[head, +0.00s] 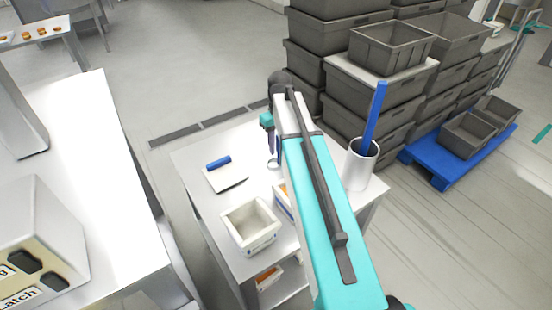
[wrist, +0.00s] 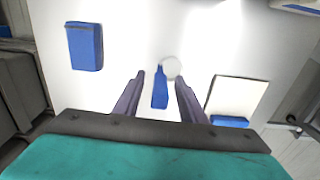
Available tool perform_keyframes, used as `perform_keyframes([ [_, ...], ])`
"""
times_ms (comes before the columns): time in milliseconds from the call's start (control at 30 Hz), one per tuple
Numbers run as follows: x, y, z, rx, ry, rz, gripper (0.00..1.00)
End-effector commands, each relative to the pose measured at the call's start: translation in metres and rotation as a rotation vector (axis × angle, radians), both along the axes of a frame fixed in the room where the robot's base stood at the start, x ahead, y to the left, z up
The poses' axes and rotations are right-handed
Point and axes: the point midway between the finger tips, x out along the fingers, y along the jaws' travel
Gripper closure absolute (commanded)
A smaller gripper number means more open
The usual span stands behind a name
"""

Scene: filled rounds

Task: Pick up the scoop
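The scoop lies on the white table. In the wrist view its blue handle (wrist: 160,88) sits between my two fingers, and its pale round bowl (wrist: 172,68) lies just past the fingertips. My gripper (wrist: 160,80) is open, with a visible gap on each side of the handle. In the head view my gripper (head: 271,140) points down over the far part of the table, and only part of the scoop's bowl (head: 273,162) shows beside my arm. The handle is hidden there. I cannot tell the exact height of the fingertips.
A blue-handled scraper (head: 222,170) lies left of the gripper. A white bin (head: 262,242) stands nearer. A blue box (wrist: 85,46) is partly hidden by my arm in the head view. Grey crates are stacked behind.

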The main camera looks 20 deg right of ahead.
Motion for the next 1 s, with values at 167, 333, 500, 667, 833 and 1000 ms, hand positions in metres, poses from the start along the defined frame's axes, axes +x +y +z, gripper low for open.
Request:
perform_keyframes([
  [167,0.000,0.000,0.000,0.000,0.000,0.000,0.76],
  [333,0.000,0.000,0.000,0.000,0.000,-0.001,1.00],
  [500,0.000,-0.001,0.000,0.000,0.000,-0.001,1.00],
  [667,0.000,-0.001,0.000,0.000,0.000,-0.001,1.00],
  [833,0.000,-0.001,0.003,0.000,-0.001,-0.001,1.00],
  [1000,0.001,-0.001,0.013,-0.001,-0.002,-0.001,1.00],
])
